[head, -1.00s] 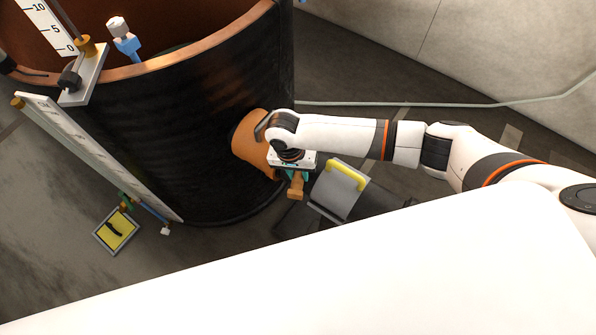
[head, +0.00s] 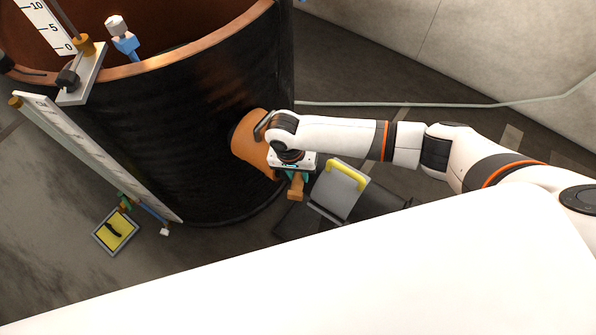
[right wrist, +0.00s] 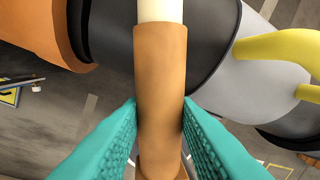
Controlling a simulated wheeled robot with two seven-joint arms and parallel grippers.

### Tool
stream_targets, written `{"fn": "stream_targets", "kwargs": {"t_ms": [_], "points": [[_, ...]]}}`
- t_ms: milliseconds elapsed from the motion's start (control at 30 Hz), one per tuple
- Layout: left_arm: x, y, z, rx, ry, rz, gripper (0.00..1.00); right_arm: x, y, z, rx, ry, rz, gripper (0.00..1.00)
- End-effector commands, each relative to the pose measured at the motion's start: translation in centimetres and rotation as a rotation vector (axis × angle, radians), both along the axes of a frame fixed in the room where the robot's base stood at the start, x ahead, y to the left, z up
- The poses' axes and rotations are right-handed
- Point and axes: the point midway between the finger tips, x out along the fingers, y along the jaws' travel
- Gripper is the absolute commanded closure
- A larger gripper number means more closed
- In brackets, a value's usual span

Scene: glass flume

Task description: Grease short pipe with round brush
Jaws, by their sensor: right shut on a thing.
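My right gripper (head: 297,178) is beside the orange-brown pipe stub (head: 250,145) low on the side of the big dark tank. In the right wrist view its teal fingers (right wrist: 160,125) are shut on a tan handle (right wrist: 160,70) with a pale shaft running out at the top. This looks like the round brush; its bristle end is out of that view. The handle's end also shows below the gripper in the head view (head: 296,190). The stub shows at the upper left of the wrist view (right wrist: 40,30). My left gripper is not in view.
The dark tank (head: 190,130) with a copper rim fills the left. A grey part with a yellow handle (head: 345,180) sits just right of my gripper. A small yellow-topped tray (head: 117,231) lies on the floor at left. A pale cable (head: 450,105) crosses behind my arm.

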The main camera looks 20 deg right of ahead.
Motion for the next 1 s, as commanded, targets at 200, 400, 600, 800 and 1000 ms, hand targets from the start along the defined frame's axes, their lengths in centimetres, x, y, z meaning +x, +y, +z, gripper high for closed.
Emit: {"fn": "stream_targets", "kwargs": {"t_ms": [200, 400, 600, 800, 1000], "points": [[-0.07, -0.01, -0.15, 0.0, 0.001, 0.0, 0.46, 0.01, 0.02, -0.3, 0.001, 0.0, 0.0, 0.98], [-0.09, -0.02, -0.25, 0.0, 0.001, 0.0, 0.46, 0.01, 0.02, -0.53, 0.001, 0.0, 0.0, 0.98], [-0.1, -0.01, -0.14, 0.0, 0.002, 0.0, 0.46, 0.02, 0.04, -0.48, 0.001, 0.0, 0.0, 0.98], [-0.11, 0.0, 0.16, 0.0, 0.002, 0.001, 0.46, 0.05, 0.12, -0.4, 0.001, 0.0, 0.0, 0.98], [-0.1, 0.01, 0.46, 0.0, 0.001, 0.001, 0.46, 0.07, 0.22, -0.39, 0.001, 0.0, 0.0, 0.98]]}}
